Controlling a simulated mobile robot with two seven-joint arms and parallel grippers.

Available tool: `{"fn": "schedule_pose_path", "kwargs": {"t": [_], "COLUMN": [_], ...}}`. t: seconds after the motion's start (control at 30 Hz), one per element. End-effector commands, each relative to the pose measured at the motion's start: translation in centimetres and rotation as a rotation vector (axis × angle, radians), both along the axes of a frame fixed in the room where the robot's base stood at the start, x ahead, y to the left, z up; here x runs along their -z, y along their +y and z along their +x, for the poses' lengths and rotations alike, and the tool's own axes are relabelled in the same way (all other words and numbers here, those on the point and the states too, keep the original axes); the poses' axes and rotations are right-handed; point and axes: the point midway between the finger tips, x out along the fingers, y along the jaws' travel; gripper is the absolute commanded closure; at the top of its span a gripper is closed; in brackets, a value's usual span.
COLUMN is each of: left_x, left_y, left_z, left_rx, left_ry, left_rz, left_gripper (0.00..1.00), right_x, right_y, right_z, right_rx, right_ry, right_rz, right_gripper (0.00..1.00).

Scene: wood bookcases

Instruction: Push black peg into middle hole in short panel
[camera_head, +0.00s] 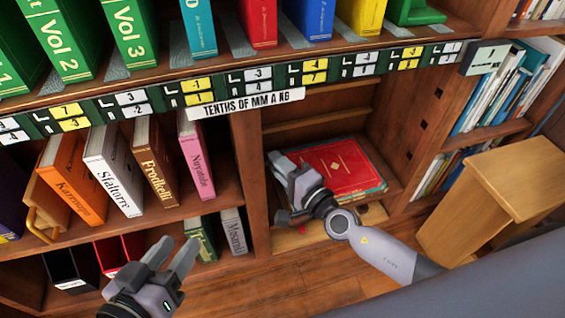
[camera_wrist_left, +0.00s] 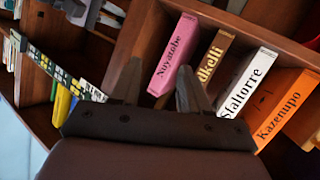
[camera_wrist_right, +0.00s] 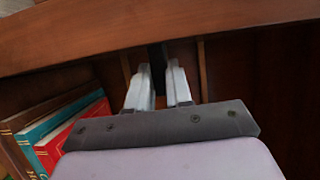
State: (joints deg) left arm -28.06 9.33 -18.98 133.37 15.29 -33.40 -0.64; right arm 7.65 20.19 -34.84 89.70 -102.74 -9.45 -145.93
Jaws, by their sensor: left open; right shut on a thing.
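My right gripper (camera_head: 283,178) is in front of the open lower compartment in the head view. In the right wrist view its fingers (camera_wrist_right: 158,82) are shut on a black peg (camera_wrist_right: 157,62), which shows as a dark strip between them. The peg cannot be made out in the head view. A wood panel (camera_head: 408,105) right of the compartment has dark square holes in a column: upper (camera_head: 438,93), middle (camera_head: 427,125) and lower (camera_head: 418,159). The gripper is left of the panel and apart from it. My left gripper (camera_head: 174,253) is open and empty, low in front of the left books.
A red book pile (camera_head: 342,168) lies in the compartment, behind my right gripper. Upright books, such as the pink one (camera_head: 197,160), fill the left shelf. A label strip (camera_head: 240,82) runs along the shelf edge above. A light wood box (camera_head: 500,185) stands at right.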

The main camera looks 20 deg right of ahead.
Motion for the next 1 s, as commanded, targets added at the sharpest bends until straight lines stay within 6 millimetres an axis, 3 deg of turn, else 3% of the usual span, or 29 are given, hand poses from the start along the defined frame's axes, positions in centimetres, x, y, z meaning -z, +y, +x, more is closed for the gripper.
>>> {"fn": "schedule_pose_path", "kwargs": {"t": [0.4,0.43,0.5,0.83,1.0], "left_x": [-0.4,-0.4,-0.4,-0.2,1.8], "left_y": [0.0,0.0,0.0,0.0,-0.4], "left_z": [0.0,0.0,0.0,0.0,0.0], "left_rx": [0.000,0.000,0.000,0.000,0.003], "left_ry": [0.000,0.000,0.000,0.006,0.071], "left_rz": [0.000,0.000,0.000,-0.001,-0.016], "left_gripper": [0.55,0.55,0.55,0.55,0.55], "right_x": [0.0,0.0,0.0,0.0,0.0], "right_y": [1.1,1.1,1.0,1.0,1.0], "right_z": [0.0,0.0,0.0,0.0,0.0], "right_rx": [-0.001,-0.001,-0.001,-0.001,-0.001], "right_ry": [0.000,0.000,0.000,0.000,0.000], "right_rz": [0.001,0.000,0.000,0.000,0.000], "right_gripper": [1.00,0.74,0.51,0.50,0.50]}}
